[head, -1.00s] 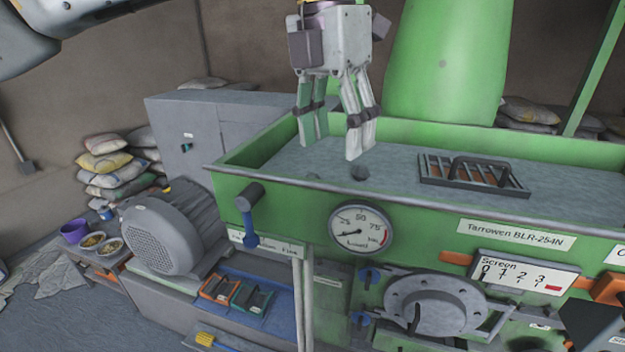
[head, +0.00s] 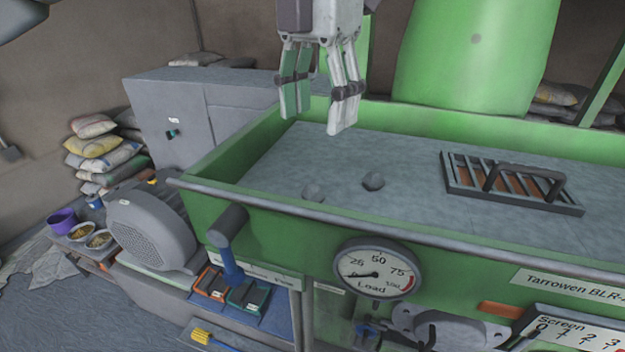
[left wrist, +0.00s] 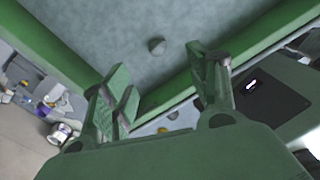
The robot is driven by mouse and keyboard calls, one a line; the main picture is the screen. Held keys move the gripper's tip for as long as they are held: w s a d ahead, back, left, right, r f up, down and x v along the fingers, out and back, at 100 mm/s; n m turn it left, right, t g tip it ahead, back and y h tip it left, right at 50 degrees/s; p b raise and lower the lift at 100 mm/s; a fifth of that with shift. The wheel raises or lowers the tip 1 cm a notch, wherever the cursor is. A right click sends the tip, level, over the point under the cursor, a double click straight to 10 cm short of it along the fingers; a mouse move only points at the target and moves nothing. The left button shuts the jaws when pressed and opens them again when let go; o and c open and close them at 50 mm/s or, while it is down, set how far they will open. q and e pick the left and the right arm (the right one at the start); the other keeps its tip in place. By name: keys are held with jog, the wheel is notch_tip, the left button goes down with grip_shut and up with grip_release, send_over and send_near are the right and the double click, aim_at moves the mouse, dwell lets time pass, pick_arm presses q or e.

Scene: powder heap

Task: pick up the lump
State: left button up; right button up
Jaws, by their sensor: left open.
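My right gripper is not in view.
A slotted grate (head: 515,185) with a handle lies in the tray to the right. The tray's raised front rim (head: 300,208) stands before the lumps. A green column (head: 470,60) rises behind. The surface around the lumps is clear.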

pick_arm(q)
send_near(312, 186)
jog(key=shift+w+d+f+p, duration=0.1)
jog(key=shift+d+f+p, duration=0.1)
jog(key=shift+f, duration=1.1)
jog(key=shift+w+d+f+p, duration=0.1)
jog(key=shift+f+p, duration=0.1)
jog(key=shift+f, duration=1.05)
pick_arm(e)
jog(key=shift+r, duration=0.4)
pick_arm(q)
jog(key=shift+s+a+f+p, duration=0.15)
jog(key=shift+f+p, duration=0.25)
jog(key=shift+f, duration=0.4)
jog(key=f, duration=0.2)
jog(key=shift+a+f+p, duration=0.2)
jog(key=shift+f+p, duration=0.1)
jog(key=shift+p, duration=0.1)
jog(key=shift+f, duration=0.5)
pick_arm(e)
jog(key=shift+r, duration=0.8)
